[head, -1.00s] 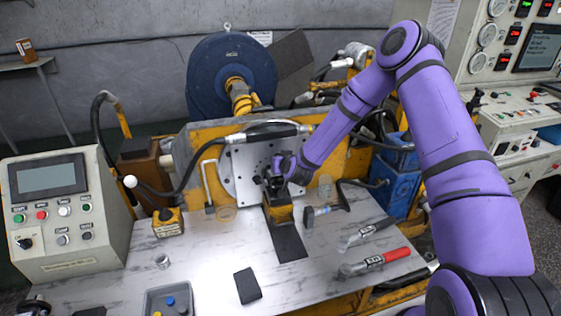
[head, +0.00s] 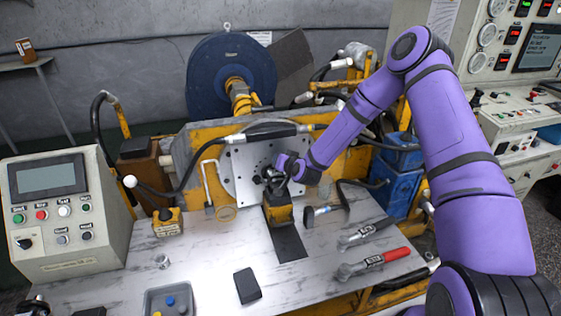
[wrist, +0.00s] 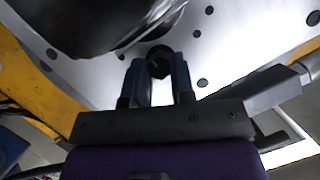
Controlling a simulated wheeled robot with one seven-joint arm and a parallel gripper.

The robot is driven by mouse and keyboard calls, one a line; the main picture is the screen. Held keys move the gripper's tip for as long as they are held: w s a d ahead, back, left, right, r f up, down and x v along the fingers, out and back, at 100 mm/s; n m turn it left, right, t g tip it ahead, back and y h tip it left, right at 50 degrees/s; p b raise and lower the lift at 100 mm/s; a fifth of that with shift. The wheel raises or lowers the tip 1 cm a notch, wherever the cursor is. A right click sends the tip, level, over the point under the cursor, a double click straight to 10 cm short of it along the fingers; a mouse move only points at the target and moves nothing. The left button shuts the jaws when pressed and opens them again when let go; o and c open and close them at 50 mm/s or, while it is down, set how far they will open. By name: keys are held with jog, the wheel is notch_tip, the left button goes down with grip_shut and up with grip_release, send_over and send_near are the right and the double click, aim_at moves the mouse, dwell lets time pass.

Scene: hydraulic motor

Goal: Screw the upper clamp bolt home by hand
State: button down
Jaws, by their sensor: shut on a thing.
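The upper clamp bolt (wrist: 158,62) shows in the wrist view as a dark bolt head against the pale plate, between my fingertips. My gripper (wrist: 159,78) has its two blue-grey fingers closed on the sides of this head. In the head view my gripper (head: 272,178) is small and dark in front of the upright mounting plate (head: 240,163). There the bolt is hidden by the gripper and wrist. The bolt's shank is hidden in both views, so I cannot tell how deep it sits. A large dark rounded body (wrist: 90,25), probably the motor, is close beside the bolt in the wrist view.
A yellow-and-black block (head: 280,212) stands on a dark mat (head: 288,245) below my gripper. A hammer-like tool (head: 318,214) and two wrenches, one red-handled (head: 385,258), lie to the right. A black hose (head: 190,170) and control box (head: 60,215) are left. A grey tray (head: 172,300) is in front.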

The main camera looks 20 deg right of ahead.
dwell(0.4)
jog(key=c, duration=1)
grip_release()
jog(key=shift+o, duration=0.2)
jog(key=v, duration=1.1)
jog(key=shift+d, duration=0.2)
jog(key=shift+w+f, duration=0.1)
